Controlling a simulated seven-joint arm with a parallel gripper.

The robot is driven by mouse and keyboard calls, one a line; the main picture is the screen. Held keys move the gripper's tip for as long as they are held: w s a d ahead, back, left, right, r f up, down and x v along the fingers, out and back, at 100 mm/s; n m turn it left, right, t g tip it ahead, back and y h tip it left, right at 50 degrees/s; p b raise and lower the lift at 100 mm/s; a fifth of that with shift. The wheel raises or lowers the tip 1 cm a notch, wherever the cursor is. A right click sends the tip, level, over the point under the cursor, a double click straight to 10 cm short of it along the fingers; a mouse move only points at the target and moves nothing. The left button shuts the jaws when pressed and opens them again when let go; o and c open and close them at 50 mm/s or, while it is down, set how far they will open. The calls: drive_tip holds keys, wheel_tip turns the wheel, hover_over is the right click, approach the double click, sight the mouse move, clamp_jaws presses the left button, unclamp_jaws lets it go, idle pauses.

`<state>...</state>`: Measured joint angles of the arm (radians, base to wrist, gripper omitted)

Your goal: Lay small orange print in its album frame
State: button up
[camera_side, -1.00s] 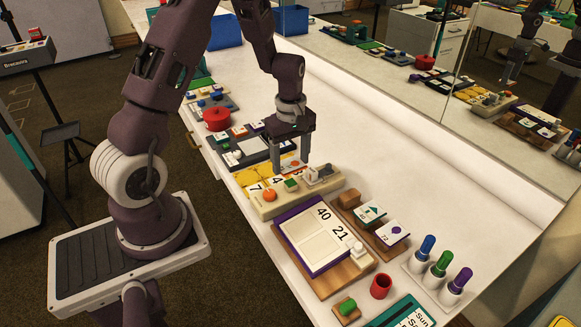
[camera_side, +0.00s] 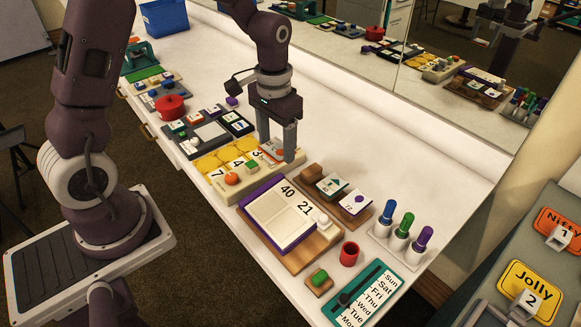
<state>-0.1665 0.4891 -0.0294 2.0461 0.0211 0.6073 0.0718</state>
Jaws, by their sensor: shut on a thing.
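My gripper (camera_side: 277,152) points down at the far right end of a cream board (camera_side: 206,176). Its fingers are closed on a small flat card with orange on it, the small orange print (camera_side: 271,148). The print shows between the fingers and is partly hidden by the near one. I cannot tell whether it touches the board below.
The cream board bears an orange ball (camera_side: 232,179) and a green block (camera_side: 252,166). A wooden tray (camera_side: 335,205) with cards stands right of the album. A red cup (camera_side: 349,254) and several capped markers (camera_side: 403,222) stand further right. The table behind my gripper is clear.

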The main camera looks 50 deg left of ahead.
drive_tip(key=shift+d+r+m, duration=0.1)
drive_tip(key=shift+d+m, duration=0.1)
drive_tip(key=shift+m, duration=0.1)
